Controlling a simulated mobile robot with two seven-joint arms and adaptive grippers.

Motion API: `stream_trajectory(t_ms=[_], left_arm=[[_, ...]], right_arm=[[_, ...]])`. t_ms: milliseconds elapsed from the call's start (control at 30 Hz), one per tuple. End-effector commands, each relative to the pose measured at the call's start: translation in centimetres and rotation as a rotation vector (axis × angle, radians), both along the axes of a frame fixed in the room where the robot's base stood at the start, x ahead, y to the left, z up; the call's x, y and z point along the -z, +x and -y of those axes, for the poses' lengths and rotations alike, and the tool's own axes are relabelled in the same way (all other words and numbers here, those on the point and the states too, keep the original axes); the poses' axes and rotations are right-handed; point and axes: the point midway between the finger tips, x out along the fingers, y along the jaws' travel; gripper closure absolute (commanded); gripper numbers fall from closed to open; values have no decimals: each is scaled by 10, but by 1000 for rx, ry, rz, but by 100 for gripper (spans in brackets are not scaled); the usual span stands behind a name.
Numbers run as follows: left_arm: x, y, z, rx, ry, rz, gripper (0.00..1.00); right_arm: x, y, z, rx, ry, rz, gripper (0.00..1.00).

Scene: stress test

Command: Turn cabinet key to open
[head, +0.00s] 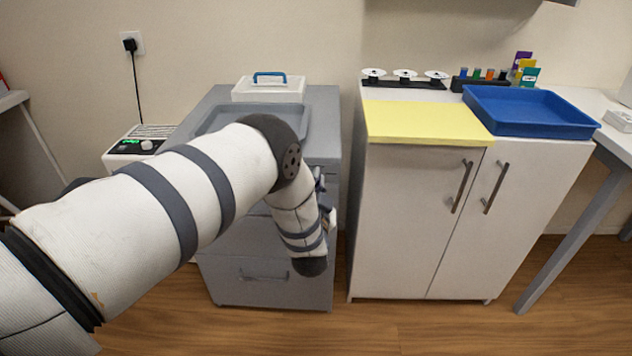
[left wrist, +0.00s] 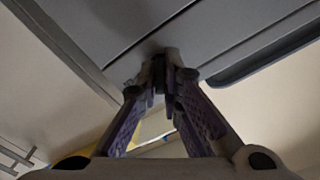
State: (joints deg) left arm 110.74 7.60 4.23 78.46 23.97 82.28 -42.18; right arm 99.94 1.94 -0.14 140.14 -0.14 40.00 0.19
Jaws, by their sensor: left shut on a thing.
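The grey drawer cabinet (head: 230,285) stands left of centre in the head view, its drawers shut. My left arm reaches across its upper front and hides much of it. My left gripper (left wrist: 163,90) is shut on a small dark piece, seemingly the key (left wrist: 160,62), at the cabinet's grey face (left wrist: 225,40). The key is mostly hidden between the fingertips, so its turn angle cannot be told. In the head view only a bit of this gripper shows beside the arm's wrist. My right gripper is not in view.
A white box with a blue handle (head: 268,90) stands on the grey cabinet. To the right is a white two-door cabinet (head: 400,225) with a yellow top (head: 420,120) and a blue tray (head: 530,125). A white device (head: 135,145) stands behind my arm. Open floor lies in front.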

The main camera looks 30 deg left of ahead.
Motion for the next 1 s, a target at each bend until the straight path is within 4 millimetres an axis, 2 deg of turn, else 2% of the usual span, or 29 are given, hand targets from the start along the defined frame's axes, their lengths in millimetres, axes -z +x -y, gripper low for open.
stream_trajectory(t_ms=[600, 1000], left_arm=[[4, -1, 1, 2, 494, -307, 100], [5, -1, 1, 0, 736, -457, 100]], right_arm=[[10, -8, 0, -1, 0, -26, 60], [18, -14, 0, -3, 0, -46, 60]])
